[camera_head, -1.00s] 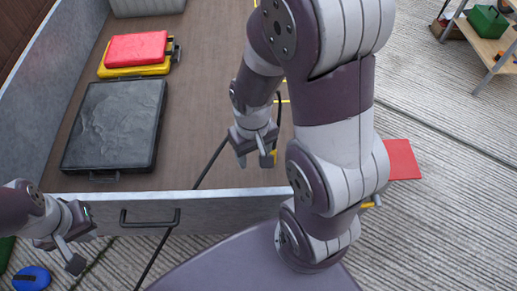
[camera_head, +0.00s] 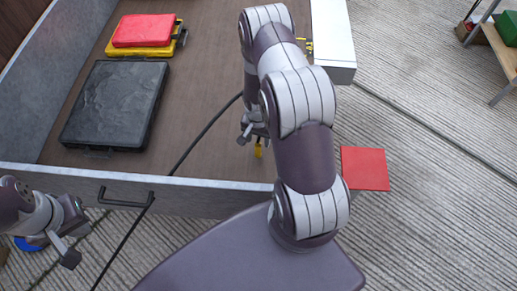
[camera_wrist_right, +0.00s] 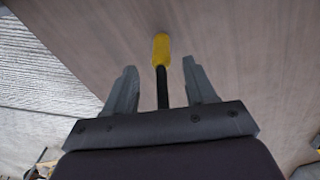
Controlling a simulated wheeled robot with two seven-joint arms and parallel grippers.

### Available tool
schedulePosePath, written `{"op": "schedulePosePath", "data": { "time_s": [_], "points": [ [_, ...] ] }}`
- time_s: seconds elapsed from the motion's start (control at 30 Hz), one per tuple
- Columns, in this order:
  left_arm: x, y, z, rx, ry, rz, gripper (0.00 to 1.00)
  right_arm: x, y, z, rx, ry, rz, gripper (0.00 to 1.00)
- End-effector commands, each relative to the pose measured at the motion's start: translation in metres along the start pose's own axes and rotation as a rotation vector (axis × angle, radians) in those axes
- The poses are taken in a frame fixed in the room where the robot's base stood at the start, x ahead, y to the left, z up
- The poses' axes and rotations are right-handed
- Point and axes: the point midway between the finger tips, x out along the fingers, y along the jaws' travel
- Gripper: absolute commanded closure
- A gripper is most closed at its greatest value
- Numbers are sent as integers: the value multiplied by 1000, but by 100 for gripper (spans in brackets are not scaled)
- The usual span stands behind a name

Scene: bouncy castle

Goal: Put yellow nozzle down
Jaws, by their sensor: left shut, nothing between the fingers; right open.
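The yellow nozzle (camera_head: 258,151) shows just below my right gripper (camera_head: 250,136), over the wooden bed (camera_head: 215,75) of the trailer. In the right wrist view, the nozzle (camera_wrist_right: 161,50) has a black stem and stands between and slightly beyond the fingers of the open right gripper (camera_wrist_right: 159,66). Gaps show on both sides of it. It appears to be at the wooden surface, but I cannot tell whether it touches. My right arm hides part of the gripper in the head view. My left gripper (camera_head: 70,246) is shut and empty, outside the trailer's front wall.
A black case (camera_head: 115,103) and red and yellow cases (camera_head: 143,30) lie on the bed at left. A black hose (camera_head: 205,131) crosses the bed and front wall (camera_head: 225,199). A red square (camera_head: 364,168) lies on the ground at right. A shelf (camera_head: 500,55) stands far right.

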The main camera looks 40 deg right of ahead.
Motion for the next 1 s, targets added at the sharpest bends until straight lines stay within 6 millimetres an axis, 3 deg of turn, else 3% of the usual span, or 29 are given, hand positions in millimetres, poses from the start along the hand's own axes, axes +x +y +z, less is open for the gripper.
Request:
{"op": "schedulePosePath", "data": {
  "time_s": [0.2, 0.47, 0.5, 0.67, 1.0],
  "points": [
    [5, 0, 1, 0, 0, 0, 100, 41, -1, 5, -2, -3, 1, 45],
    [5, 0, 1, 0, 0, 0, 100, 47, -1, 4, -2, -1, 1, 45],
    [5, 0, 1, 0, 0, 0, 100, 47, -1, 4, -2, -1, 1, 48],
    [5, 0, 1, 0, 0, 0, 100, 47, -1, 4, -2, -1, 1, 100],
    [2, 0, 0, 0, 0, 0, 100, 43, -1, 4, -2, -1, 1, 100]
  ]
}}
